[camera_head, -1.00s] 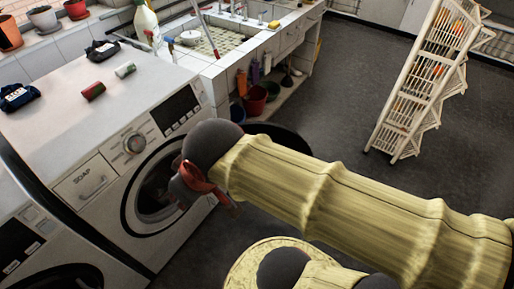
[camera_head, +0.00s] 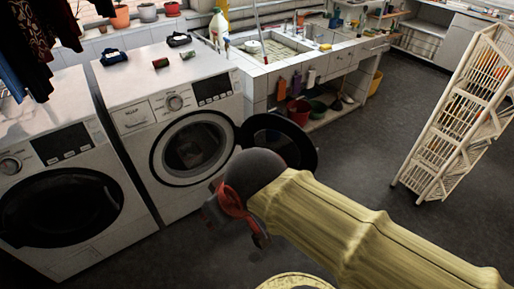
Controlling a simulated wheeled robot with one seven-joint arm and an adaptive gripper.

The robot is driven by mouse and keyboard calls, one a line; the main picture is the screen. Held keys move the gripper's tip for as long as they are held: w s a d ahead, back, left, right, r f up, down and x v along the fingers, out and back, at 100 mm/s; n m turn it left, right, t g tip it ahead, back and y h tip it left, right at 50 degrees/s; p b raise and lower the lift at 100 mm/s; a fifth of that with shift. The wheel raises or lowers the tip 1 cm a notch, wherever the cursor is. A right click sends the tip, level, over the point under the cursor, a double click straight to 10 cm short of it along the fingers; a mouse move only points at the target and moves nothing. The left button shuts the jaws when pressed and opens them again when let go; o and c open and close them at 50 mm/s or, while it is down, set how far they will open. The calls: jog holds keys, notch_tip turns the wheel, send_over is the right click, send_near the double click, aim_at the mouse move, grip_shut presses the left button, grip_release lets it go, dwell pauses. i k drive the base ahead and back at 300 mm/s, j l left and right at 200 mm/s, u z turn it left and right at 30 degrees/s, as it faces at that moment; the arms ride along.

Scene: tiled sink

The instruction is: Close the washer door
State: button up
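The white washer (camera_head: 137,143) in the middle has its round door opening showing, with the drum (camera_head: 192,148) visible inside. Its dark round door (camera_head: 296,152) stands open, swung out to the right of the opening. My arm comes in from the lower right and hides the door's lower left part. My gripper (camera_head: 240,224), grey and red, is in front of the washer, lower in the picture than the door. No held object shows, and its finger spacing is unclear. I cannot tell whether it touches the door.
A second washer (camera_head: 62,185) stands at left with its dark door shut. A tiled sink counter (camera_head: 290,57) is behind, with buckets (camera_head: 298,111) under it. A white rack (camera_head: 460,120) stands at right. The dark floor (camera_head: 372,145) between rack and counter is clear.

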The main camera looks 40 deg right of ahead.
aim_at(278, 134)
jog(key=l+u, duration=0.2)
jog(key=u, duration=0.25)
jog(key=l+u, duration=0.2)
jog(key=u, duration=0.2)
jog(key=l+u, duration=0.2)
jog(key=u, duration=0.25)
jog(key=l+u, duration=0.15)
jog(key=u, duration=0.25)
jog(key=k+l, duration=0.25)
jog(key=l, duration=0.3)
jog(key=k+l, duration=0.3)
jog(key=l, duration=0.25)
jog(key=k+l, duration=0.25)
jog(key=l, duration=0.3)
jog(key=k+l, duration=0.25)
jog(key=l, duration=0.3)
jog(key=k+l, duration=0.25)
jog(key=l, duration=0.25)
jog(key=k+l, duration=0.3)
jog(key=l, duration=0.25)
jog(key=k+l, duration=0.25)
jog(key=l, duration=0.3)
jog(key=k+l, duration=0.25)
jog(key=l, duration=0.3)
jog(key=k+j+z, duration=0.15)
jog(key=j+z, duration=0.2)
jog(key=k+j+z, duration=0.15)
jog(key=z, duration=0.2)
